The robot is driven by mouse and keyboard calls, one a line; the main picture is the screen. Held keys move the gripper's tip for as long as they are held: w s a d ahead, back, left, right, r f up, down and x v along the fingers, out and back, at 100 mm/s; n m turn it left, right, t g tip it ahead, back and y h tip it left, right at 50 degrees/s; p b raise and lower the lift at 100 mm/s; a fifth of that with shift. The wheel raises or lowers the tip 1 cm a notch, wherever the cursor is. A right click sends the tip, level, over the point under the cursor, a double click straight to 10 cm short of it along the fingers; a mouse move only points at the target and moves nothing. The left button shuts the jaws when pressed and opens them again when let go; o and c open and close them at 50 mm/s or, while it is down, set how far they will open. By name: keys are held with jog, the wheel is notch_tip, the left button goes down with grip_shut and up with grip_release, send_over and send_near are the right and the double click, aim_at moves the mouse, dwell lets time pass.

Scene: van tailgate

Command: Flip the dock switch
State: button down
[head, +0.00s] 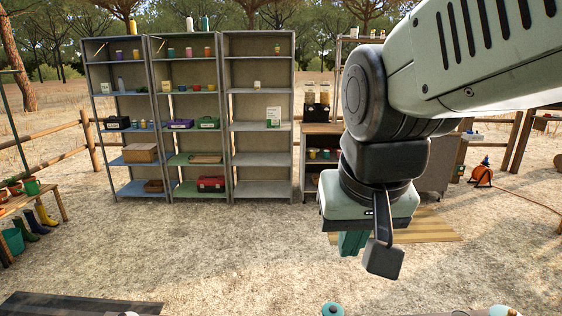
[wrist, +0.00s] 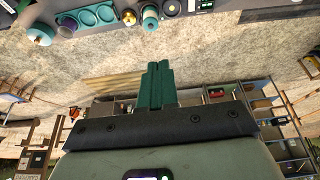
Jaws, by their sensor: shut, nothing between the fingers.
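My gripper (head: 353,243) hangs at the right of the head view, pointing down, over open ground. Its green fingers (wrist: 157,85) are together in the wrist view, with nothing between them. I cannot pick out the dock switch for certain in either view. At the top of the wrist view, a dark box with small green marks (wrist: 203,5) and a round dial-like part (wrist: 172,7) sit on a grey surface, cut off by the frame edge. My fingers are apart from them.
A teal round top (head: 332,309) shows at the bottom of the head view. Tall shelves (head: 260,125) stand far back.

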jog(key=s+d+r+t, duration=0.1)
jog(key=s+d+r, duration=0.1)
jog(key=s, duration=0.5)
jog(key=w+a+f+g, duration=0.1)
jog(key=w+a+f, duration=0.4)
jog(key=w+f, duration=0.45)
jog(key=w+a+f+g, duration=0.2)
jog(key=w+a+f, duration=0.4)
jog(key=w+f, duration=0.3)
jog(key=shift+g, duration=0.3)
jog(key=w+a+f, duration=0.1)
jog(key=f, duration=0.6)
jog(key=w+a+f, duration=0.1)
jog(key=w+f, duration=0.1)
jog(key=f, duration=0.6)
jog(key=w+a+f, duration=0.1)
jog(key=w+f, duration=0.1)
jog(key=f, duration=0.5)
jog(key=shift+w+a+f, duration=0.15)
jog(key=shift+a+f, duration=0.05)
jog(key=shift+a, duration=0.05)
